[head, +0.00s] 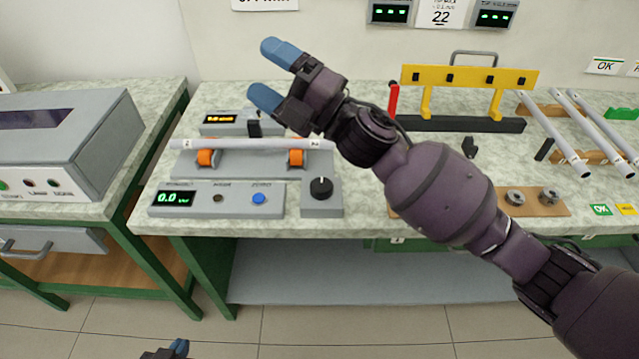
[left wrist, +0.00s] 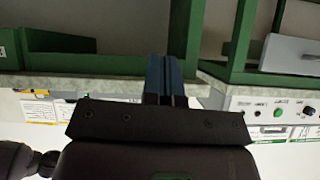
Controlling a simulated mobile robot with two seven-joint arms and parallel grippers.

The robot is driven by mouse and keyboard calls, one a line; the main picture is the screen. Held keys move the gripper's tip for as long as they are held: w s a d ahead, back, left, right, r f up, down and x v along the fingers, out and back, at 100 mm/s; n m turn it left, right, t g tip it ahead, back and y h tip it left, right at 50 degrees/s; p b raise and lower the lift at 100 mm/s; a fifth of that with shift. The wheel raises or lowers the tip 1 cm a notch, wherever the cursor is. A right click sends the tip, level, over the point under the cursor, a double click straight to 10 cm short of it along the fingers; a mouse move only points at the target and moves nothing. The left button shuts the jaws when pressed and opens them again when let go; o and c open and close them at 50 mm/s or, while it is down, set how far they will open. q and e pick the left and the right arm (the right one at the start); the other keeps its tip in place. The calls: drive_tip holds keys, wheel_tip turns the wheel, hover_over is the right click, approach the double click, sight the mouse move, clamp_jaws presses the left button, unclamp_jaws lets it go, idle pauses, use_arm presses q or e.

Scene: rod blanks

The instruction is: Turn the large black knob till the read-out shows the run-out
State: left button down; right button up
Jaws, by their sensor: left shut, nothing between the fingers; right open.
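The large black knob (head: 321,187) sits on a small grey box at the front right of the bench fixture, its white mark near the top. The read-out (head: 174,198) on the grey panel to its left shows green "0.0". A pale rod (head: 245,144) lies across orange rollers (head: 296,157) behind the panel. My right gripper (head: 273,75) is open and empty, above and behind the rod's middle, apart from the knob. My left gripper (head: 180,348) shows only its tip at the bottom edge, far below the bench; its shut, empty fingers show in the left wrist view (left wrist: 164,78).
A blue button (head: 259,198) and a small dark button (head: 218,198) are on the panel. An amber display (head: 220,119) stands behind the rod. A yellow rack (head: 470,77) and several rods (head: 600,120) are at right. A grey machine (head: 65,140) stands on the left bench.

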drive_tip(key=s+a+n+g+h, duration=0.1)
drive_tip(key=s+a+n+g, duration=0.4)
drive_tip(key=n+g, duration=0.55)
drive_tip(key=n+t+h+b, duration=0.2)
drive_tip(key=n+h, duration=1.8)
drive_tip(key=n, duration=0.1)
hover_over(319, 186)
wheel_tip(319, 186, down, 15)
drive_tip(key=shift+m, duration=0.25)
wheel_tip(319, 186, down, 10)
drive_tip(key=shift+r+b, duration=0.1)
drive_tip(key=shift+b, duration=0.6)
drive_tip(key=shift+f, duration=0.6)
use_arm(q)
wheel_tip(319, 186, down, 2)
drive_tip(key=shift+w+d+f, duration=0.1)
drive_tip(key=shift+w, duration=0.05)
drive_tip(key=shift+s, duration=0.2)
use_arm(e)
drive_tip(key=c, duration=0.9)
